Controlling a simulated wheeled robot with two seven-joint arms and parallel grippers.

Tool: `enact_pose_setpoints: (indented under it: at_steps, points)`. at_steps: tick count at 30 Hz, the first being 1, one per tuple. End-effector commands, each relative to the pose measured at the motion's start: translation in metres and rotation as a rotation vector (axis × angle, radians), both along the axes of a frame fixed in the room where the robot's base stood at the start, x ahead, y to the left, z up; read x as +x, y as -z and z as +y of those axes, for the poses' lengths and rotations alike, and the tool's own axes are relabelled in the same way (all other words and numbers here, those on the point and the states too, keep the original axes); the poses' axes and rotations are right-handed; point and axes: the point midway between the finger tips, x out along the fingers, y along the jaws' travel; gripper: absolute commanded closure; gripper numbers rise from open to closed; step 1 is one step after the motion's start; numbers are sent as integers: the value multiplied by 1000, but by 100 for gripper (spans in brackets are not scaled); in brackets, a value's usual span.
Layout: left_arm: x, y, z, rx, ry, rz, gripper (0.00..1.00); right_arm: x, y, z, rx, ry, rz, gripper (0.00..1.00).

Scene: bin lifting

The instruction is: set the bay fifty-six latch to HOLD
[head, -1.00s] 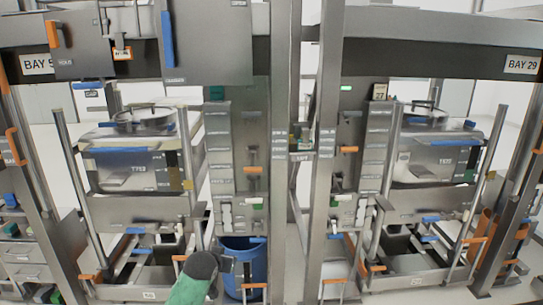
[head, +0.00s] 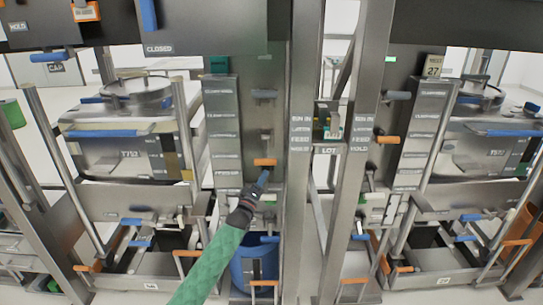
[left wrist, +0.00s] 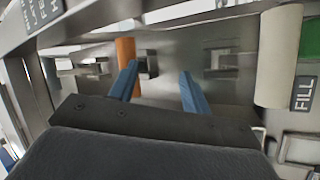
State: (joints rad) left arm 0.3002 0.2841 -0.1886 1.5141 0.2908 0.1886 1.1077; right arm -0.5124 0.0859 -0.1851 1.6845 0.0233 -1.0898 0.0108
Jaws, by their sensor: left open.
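On the metal panel of the left bay is an orange-handled latch (head: 265,162) on a short vertical slot. Its orange handle also shows in the left wrist view (left wrist: 125,50), by the left finger. My left gripper (head: 265,174) is just below this handle in the head view, its blue fingers pointing at the panel. In the left wrist view my left gripper (left wrist: 160,88) is open with nothing between its fingers. I cannot tell whether a finger touches the handle. No bay number for this panel is readable now. My right gripper is not in view.
A grey lever (head: 264,94) sits above the latch. A labelled plate column (head: 222,130) stands left of it, and a steel post (head: 303,200) right. A blue bin (head: 246,268) is below my arm. A second orange handle (head: 388,139) is on the right bay.

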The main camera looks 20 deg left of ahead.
Motion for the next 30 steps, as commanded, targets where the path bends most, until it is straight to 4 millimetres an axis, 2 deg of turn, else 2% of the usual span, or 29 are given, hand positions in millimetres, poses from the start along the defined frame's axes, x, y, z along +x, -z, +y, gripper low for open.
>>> enact_pose_setpoints:
  at_steps: [3,6,13,17,30]
  points:
    - [-8,-18,1,-112,46,-81,52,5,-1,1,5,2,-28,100]
    - [-13,-27,1,-190,85,-124,52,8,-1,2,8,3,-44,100]
    - [-11,-32,0,-257,120,-119,52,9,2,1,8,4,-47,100]
    - [-1,-40,-2,-256,119,-120,52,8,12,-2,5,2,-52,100]
    - [43,-65,-10,-254,120,-117,52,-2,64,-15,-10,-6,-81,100]
